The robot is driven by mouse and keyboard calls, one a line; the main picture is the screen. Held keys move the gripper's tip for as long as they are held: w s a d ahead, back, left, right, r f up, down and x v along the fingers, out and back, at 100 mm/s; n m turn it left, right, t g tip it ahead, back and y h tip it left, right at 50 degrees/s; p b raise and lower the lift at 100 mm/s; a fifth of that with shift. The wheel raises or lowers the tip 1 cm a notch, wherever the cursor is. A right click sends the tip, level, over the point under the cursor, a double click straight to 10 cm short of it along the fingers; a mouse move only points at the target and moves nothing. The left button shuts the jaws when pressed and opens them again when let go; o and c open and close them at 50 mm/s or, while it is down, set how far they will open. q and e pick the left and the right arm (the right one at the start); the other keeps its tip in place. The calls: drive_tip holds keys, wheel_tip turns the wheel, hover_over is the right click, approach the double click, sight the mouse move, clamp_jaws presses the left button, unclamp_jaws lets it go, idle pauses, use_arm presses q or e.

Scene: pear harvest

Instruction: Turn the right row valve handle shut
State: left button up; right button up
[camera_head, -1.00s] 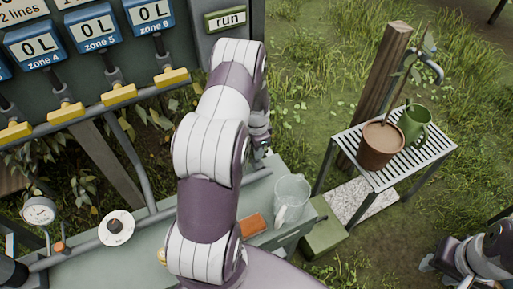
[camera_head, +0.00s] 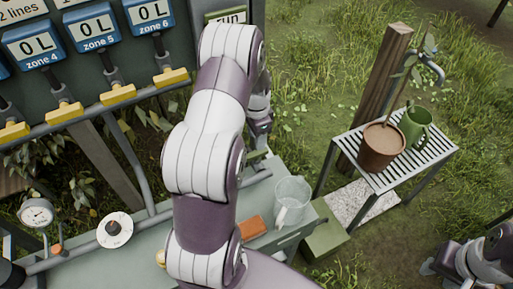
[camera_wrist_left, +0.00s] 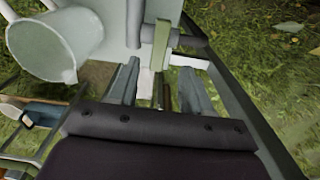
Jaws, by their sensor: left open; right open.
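A pale green bar-shaped handle (camera_wrist_left: 161,45) stands across the end of a grey pipe in the left wrist view. I take it to be the right row valve handle. My left gripper (camera_wrist_left: 158,88) is open, its two grey fingers pointing toward the handle, which shows between and just beyond their tips. I cannot tell whether they touch it. In the head view my left gripper (camera_head: 258,140) is above the bench's far right end, partly behind my own arm. My right gripper (camera_head: 432,266) is open at the lower right, away from the bench.
Yellow valve handles (camera_head: 118,95) line the pipe under the zone boxes. A clear jug (camera_head: 292,200) and an orange block (camera_head: 252,228) stand on the bench (camera_head: 140,262) close by.

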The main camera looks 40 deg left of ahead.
use_arm(q)
wheel_tip(320, 180, up, 6)
drive_tip(key=shift+f, duration=0.1)
